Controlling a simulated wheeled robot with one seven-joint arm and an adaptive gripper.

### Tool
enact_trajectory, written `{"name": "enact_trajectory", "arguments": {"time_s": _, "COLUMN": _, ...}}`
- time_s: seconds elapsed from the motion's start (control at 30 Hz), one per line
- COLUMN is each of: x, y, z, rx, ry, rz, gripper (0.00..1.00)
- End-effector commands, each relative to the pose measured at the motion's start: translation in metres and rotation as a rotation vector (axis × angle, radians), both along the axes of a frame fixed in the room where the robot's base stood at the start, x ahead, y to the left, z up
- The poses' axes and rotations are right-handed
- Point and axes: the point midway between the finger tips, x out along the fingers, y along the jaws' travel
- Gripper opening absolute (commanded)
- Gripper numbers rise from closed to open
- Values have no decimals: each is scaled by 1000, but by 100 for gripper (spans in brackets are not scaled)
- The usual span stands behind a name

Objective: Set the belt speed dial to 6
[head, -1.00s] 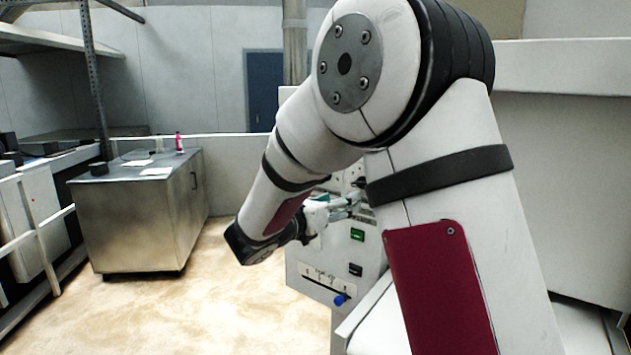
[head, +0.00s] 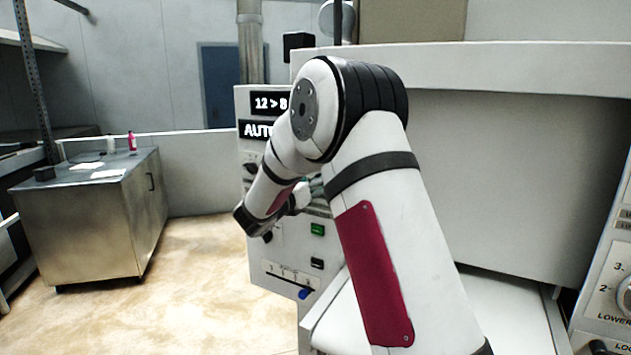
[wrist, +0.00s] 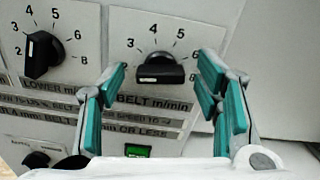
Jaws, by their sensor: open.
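The belt speed dial (wrist: 160,72) is a black knob with a raised grip bar on a pale panel, above a "BELT m/min" label. I see no clear contact. In the head view, my arm hides the dial and most of the gripper.
A similar lower dial (wrist: 42,52) sits left of the belt dial. A lit green switch (wrist: 137,150) is below; it also shows in the head view (head: 317,229). The display (head: 268,103) reads "12 > 8". A steel cabinet (head: 85,215) stands left, with open floor between.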

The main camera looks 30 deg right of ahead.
Motion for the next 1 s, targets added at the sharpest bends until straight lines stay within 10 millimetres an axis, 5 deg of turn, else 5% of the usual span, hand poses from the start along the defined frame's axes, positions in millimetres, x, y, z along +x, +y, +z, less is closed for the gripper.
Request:
{"name": "enact_trajectory", "arguments": {"time_s": 0.4, "x": 4, "y": -7, "z": 0, "rx": 0, "ry": 0, "rz": 0, "gripper": 58}}
{"name": "enact_trajectory", "arguments": {"time_s": 0.63, "x": 4, "y": -7, "z": 0, "rx": 0, "ry": -1, "rz": 0, "gripper": 10}}
{"name": "enact_trajectory", "arguments": {"time_s": 1.0, "x": 4, "y": -7, "z": 0, "rx": 21, "ry": -42, "rz": -1, "gripper": 10}}
